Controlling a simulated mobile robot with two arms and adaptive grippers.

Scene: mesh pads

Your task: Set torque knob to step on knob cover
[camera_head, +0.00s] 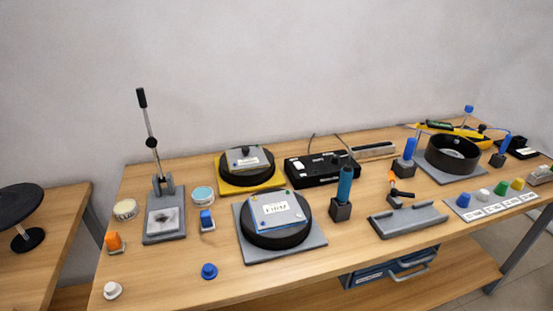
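Neither of my grippers is in view. A black control box (318,180) with small dials and a white patch stands near the back middle of the table; which dial is the torque knob, and its setting, are too small to tell. In front, a light blue plate (291,214) with a white label, which seems to read "FIRM", lies on a black round dish (276,239) on a grey base. Behind it, a grey plate (249,159) with a small label lies on another black dish on a yellow base. I cannot tell which is the knob cover.
A lever press (164,222) stands at left, beside small round tins. Blue (209,271), white (112,290) and orange (114,242) knobs sit near the front left. A teal-handled tool (345,185), grey cradle (408,219), black ring (452,155) and a coloured-knob strip (489,205) fill the right.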

